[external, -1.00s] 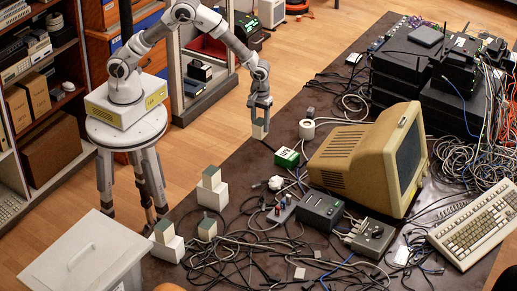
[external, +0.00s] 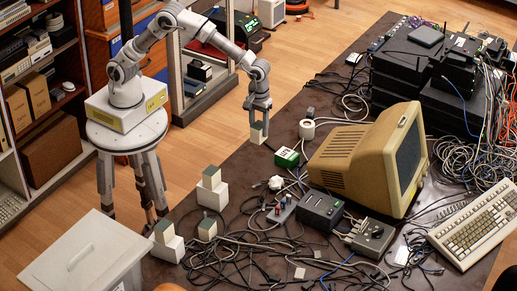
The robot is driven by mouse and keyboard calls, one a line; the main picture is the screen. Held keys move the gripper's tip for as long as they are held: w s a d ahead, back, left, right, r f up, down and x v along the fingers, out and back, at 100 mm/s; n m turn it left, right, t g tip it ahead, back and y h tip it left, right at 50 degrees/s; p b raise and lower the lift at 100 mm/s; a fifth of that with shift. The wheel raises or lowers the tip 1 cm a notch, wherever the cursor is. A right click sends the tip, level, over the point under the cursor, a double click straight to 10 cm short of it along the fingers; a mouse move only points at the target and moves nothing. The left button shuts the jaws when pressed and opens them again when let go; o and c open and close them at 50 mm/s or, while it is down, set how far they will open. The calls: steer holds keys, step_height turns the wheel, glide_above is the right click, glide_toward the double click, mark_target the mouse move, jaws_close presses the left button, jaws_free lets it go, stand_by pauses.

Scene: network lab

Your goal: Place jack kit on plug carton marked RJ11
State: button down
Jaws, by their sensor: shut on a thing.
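My gripper (external: 259,121) is shut on a small pale box with a grey-green top, which looks like a jack kit (external: 258,133). It holds the box above the table's left edge. A white carton (external: 212,196) stands nearer the camera, with a similar small box (external: 211,177) on top. Another white carton (external: 167,249) at the front left also bears a small box (external: 164,231). A further small box (external: 207,230) stands between them. I cannot read RJ11 on any carton. A green box (external: 287,157) with a white label sits just right of my gripper.
The dark table (external: 232,165) is bare near its left edge. Tangled cables (external: 250,258) cover its front. A beige monitor (external: 355,160), a dark switch box (external: 320,210) and a grey box (external: 370,238) stand to the right. A lidded grey bin (external: 85,255) is at the front left.

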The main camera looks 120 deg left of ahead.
steer(key=a+f, duration=0.2)
steer(key=a, duration=0.1)
steer(key=w+a+f, duration=0.1)
steer(key=a+f, duration=0.1)
steer(key=a, duration=0.2)
steer(key=w+a+f, duration=0.1)
steer(key=a+f, duration=0.1)
steer(key=a, duration=0.1)
steer(key=shift+w+a+f, duration=0.2)
steer(key=shift+f+b, duration=0.35)
steer(key=shift+f, duration=1.65)
steer(key=shift+f, duration=0.1)
steer(key=shift+f, duration=0.15)
steer(key=shift+c, duration=1.6)
jaws_free()
